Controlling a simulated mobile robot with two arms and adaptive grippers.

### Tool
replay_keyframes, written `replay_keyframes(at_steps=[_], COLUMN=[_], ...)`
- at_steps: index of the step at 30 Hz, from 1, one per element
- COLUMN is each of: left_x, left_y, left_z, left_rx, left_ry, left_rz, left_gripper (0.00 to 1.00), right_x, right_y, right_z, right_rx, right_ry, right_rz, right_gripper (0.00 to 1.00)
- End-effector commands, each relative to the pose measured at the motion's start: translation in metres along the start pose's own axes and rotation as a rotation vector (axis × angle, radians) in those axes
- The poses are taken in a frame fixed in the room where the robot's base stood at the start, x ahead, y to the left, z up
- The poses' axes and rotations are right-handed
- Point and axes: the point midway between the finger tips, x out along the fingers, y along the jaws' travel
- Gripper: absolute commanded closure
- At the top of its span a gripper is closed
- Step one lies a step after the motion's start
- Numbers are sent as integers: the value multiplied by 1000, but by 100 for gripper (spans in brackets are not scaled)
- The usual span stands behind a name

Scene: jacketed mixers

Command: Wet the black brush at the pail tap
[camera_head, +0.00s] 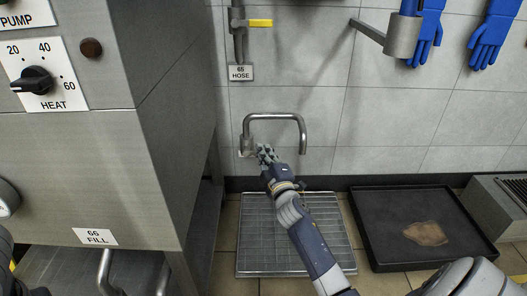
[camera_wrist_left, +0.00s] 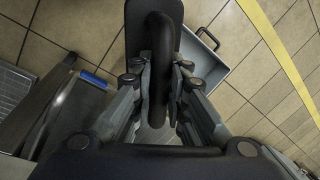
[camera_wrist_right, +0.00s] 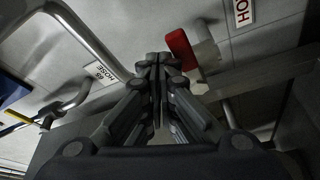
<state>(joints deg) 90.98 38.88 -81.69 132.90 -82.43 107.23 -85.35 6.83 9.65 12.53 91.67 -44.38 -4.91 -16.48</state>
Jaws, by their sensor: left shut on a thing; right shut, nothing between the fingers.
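The pail tap, a bare metal bent spout (camera_head: 283,116), sticks out from the tiled wall above a floor grate. In the right wrist view its pipe (camera_wrist_right: 85,42) runs at upper left. My right gripper (camera_head: 265,153) is shut and empty at the tap's base. In the right wrist view its fingertips (camera_wrist_right: 158,60) are close beside a red lever (camera_wrist_right: 181,48); I cannot tell whether they touch. My left gripper (camera_wrist_left: 160,95) is shut on the black brush (camera_wrist_left: 153,15), seen as a dark block with a curved handle; its bristles are not clear. The left gripper is outside the head view.
A metal grate (camera_head: 262,262) lies below the tap. A black tray (camera_head: 380,250) with a brown patch is at right. A steel cabinet (camera_head: 95,175) stands at left. A yellow hose lever (camera_head: 260,23) is above the tap. A grey box (camera_wrist_left: 220,62) is on the floor.

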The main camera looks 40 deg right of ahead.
Motion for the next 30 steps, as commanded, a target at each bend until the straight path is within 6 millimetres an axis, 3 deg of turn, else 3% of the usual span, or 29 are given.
replay_keyframes(at_steps=[16,30], left_x=[0,0], left_y=[0,0], left_z=[0,0], left_rx=[0,0], left_ry=[0,0], left_rz=[0,0], left_gripper=[100,100], right_x=[1,10], right_y=[5,71], right_z=[-1,-28], right_rx=[-2,-4], right_ry=[0,3], right_rz=[1,2], right_gripper=[100,100])
